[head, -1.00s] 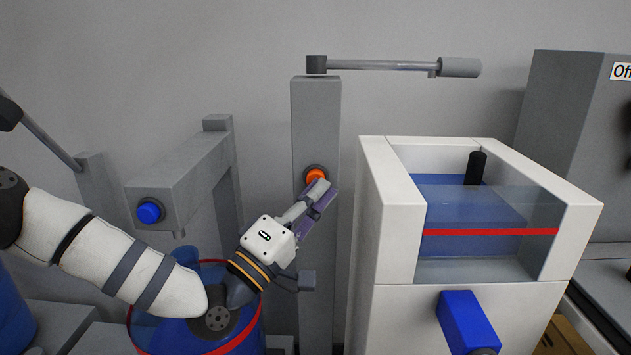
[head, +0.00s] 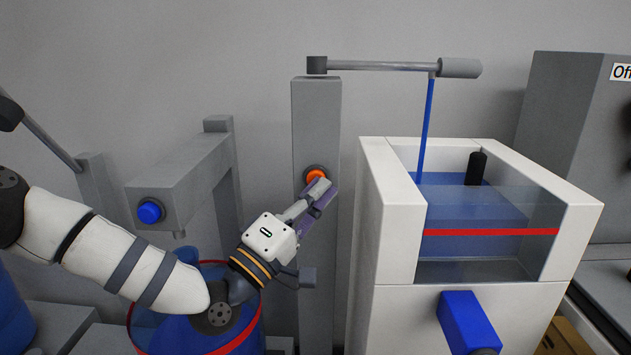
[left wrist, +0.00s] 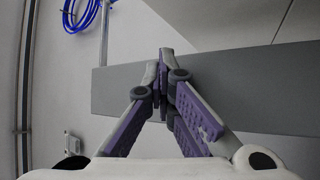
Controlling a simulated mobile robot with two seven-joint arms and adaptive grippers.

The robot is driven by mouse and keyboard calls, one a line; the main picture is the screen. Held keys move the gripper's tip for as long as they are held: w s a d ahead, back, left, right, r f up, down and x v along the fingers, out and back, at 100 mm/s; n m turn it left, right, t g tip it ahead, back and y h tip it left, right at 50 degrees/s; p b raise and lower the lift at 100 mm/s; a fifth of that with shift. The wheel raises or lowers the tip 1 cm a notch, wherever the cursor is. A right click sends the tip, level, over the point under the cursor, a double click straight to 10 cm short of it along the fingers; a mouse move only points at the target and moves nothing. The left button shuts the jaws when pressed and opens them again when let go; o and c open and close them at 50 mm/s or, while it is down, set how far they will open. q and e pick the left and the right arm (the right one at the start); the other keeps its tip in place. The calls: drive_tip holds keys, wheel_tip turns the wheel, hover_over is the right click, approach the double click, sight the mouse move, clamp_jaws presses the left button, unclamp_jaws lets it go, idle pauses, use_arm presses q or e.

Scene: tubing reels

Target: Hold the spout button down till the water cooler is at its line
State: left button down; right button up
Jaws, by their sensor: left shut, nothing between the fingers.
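The orange spout button (head: 316,174) sits in a dark ring on the grey post. My left gripper (head: 320,187) is shut and empty, its tips against the button's lower part. In the left wrist view the closed fingertips (left wrist: 164,55) meet the grey post and the button is hidden. A blue water stream (head: 427,125) falls from the spout (head: 458,68) into the white water cooler (head: 388,210). My right gripper is not in view.
A grey stand with a blue button (head: 150,211) is left of the post, above a blue container with a red band (head: 240,340). A blue tap (head: 468,320) sticks out of the cooler's front. A grey cabinet (head: 570,120) stands at the right.

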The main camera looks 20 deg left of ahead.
use_arm(q)
drive_tip(key=shift+w+a+r, duration=0.15)
drive_tip(key=shift+a+r, duration=0.1)
drive_tip(key=shift+r, duration=0.05)
idle(0.5)
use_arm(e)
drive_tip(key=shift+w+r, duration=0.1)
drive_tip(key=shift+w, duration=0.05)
use_arm(q)
drive_tip(key=shift+s+d+f, duration=0.15)
drive_tip(key=shift+s+f, duration=0.05)
drive_tip(key=shift+s, duration=0.25)
drive_tip(key=shift+s+d+f, duration=0.15)
drive_tip(key=shift+s, duration=0.25)
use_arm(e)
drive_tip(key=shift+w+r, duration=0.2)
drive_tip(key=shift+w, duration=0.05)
use_arm(q)
drive_tip(key=s, duration=0.1)
drive_tip(key=s+d+p, duration=0.1)
drive_tip(key=s, duration=0.1)
drive_tip(key=s+p, duration=0.1)
drive_tip(key=s, duration=0.1)
drive_tip(key=shift+d, duration=0.25)
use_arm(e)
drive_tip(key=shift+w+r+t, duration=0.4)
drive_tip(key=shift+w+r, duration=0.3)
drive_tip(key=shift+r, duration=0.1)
